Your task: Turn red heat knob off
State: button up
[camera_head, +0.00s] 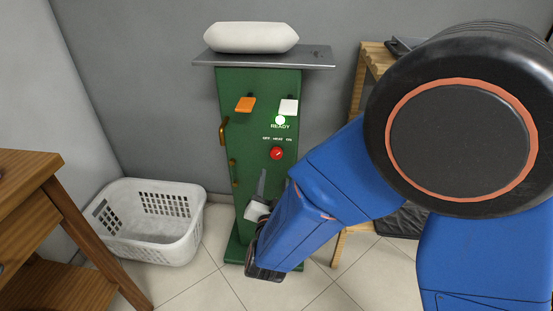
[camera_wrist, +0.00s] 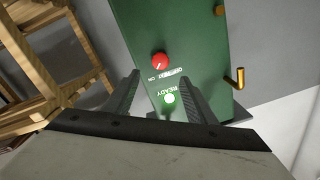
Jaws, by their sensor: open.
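The round red heat knob (camera_head: 276,153) is on the upper front of the green machine (camera_head: 257,100), under the OFF, HEAT and ON lettering. A white mark on the knob slants. It also shows in the wrist view as the red knob (camera_wrist: 160,61), left of centre on the green panel. My gripper (camera_head: 261,188) is in front of the machine, below the knob in the head view. In the wrist view my gripper (camera_wrist: 163,85) has its two dark fingers wide apart and nothing between them. The fingers are apart from the knob.
A lit green READY lamp (camera_head: 280,120) is above the knob, below a white switch (camera_head: 289,106). A white basket (camera_head: 150,247) stands left of the machine; a wooden stand (camera_head: 372,62) is right.

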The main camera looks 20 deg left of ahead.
aim_at(276, 155)
jog(key=x, duration=1.1)
jog(key=shift+w+a, duration=0.1)
jog(key=shift+w, duration=0.3)
jog(key=c, duration=1)
